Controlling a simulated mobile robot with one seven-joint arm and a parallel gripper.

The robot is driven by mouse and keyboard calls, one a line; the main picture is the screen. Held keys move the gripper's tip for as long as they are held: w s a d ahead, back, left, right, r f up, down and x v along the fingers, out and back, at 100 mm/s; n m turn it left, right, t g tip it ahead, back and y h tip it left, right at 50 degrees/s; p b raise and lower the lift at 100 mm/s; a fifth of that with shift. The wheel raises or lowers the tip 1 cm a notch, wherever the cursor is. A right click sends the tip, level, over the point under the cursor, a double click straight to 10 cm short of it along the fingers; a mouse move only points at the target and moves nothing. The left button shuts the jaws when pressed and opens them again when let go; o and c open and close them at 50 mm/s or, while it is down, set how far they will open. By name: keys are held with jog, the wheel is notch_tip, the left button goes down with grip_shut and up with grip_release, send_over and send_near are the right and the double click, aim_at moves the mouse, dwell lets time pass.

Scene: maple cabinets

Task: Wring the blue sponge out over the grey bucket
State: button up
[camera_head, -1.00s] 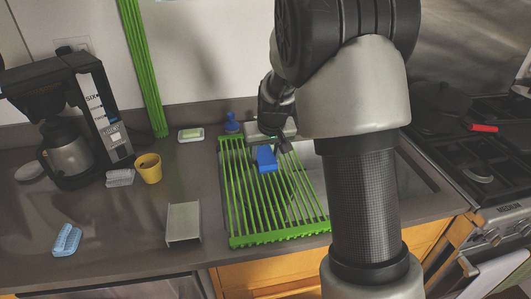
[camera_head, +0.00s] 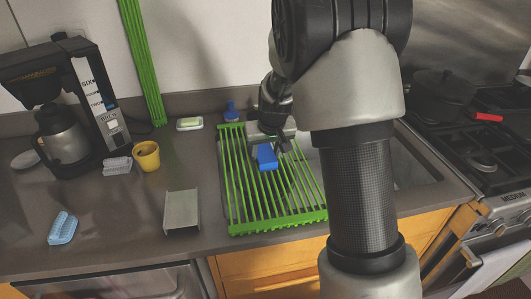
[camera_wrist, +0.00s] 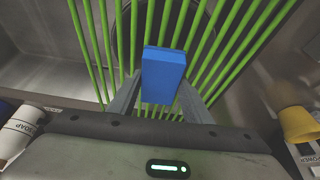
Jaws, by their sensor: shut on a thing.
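The blue sponge (camera_head: 267,158) is a small blue block over the green slatted rack (camera_head: 278,229) that lies across the sink. My gripper (camera_head: 268,145) is shut on it. In the wrist view the sponge (camera_wrist: 163,76) sits between the two grey fingers of my gripper (camera_wrist: 160,100), with the green bars and a round dark shape beyond it. I cannot tell how far above the bars it is. My arm hides part of the sink.
The stove (camera_head: 485,160) with a pan is at the right.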

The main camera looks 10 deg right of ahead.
jog(key=shift+f+b, duration=0.35)
jog(key=shift+f, duration=0.05)
dwell(0.4)
jog(key=shift+s+f, duration=0.25)
dwell(1.9)
jog(key=r+p, duration=0.2)
jog(key=r, duration=0.2)
jog(key=r+p, duration=0.3)
jog(key=r, duration=0.1)
jog(key=shift+w+r, duration=0.2)
jog(key=shift+r, duration=0.1)
dwell(0.6)
